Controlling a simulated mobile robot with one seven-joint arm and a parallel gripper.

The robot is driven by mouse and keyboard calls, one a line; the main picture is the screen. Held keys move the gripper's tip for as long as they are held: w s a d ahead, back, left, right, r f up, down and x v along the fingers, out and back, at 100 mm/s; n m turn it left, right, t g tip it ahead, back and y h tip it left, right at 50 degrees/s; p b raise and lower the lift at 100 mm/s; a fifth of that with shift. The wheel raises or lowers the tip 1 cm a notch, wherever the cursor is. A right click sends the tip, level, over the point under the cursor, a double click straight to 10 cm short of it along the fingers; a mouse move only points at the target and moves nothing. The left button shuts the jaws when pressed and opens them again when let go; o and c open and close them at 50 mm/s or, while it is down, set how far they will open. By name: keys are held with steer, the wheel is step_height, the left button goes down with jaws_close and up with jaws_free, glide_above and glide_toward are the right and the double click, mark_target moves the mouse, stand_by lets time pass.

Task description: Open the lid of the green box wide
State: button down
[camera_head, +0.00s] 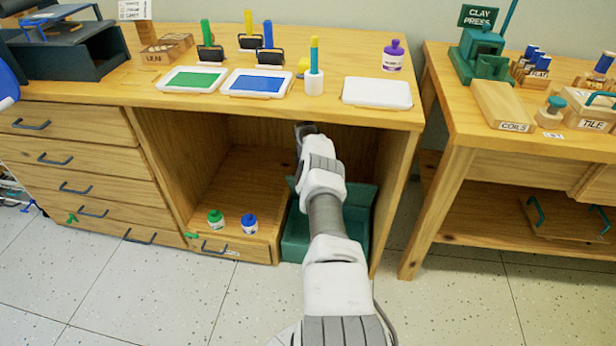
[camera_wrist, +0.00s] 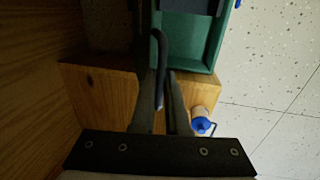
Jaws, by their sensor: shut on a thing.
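The green box (camera_head: 294,246) stands in the right part of the open bay under the wooden counter. My arm crosses in front of it and hides much of it. My gripper (camera_head: 306,129) is high in the bay, above the box and below the counter top. In the wrist view the box (camera_wrist: 209,50) shows its green inside, so it is at least partly open. There my gripper (camera_wrist: 160,88) is shut on a dark curved handle (camera_wrist: 159,45). Its join to the lid is hard to make out, and I cannot tell the lid's exact angle.
A green-capped jar (camera_head: 215,219) and a blue-capped jar (camera_head: 249,223) stand left of the box on the wooden bay floor. The counter top (camera_head: 330,110) is close above my gripper. The bay's right side panel (camera_head: 395,190) is near the box. Floor in front is clear.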

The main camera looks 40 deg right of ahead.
steer(key=shift+w+a+r, duration=0.15)
steer(key=shift+w+r, duration=0.2)
steer(key=shift+r, duration=0.05)
steer(key=c, duration=1.1)
jaws_free()
steer(key=shift+r, duration=0.1)
steer(key=shift+c, duration=0.2)
steer(key=shift+o, duration=1.1)
steer(key=shift+s+f, duration=0.1)
steer(key=shift+f, duration=0.1)
steer(key=shift+s+a+f, duration=0.1)
steer(key=shift+s, duration=0.05)
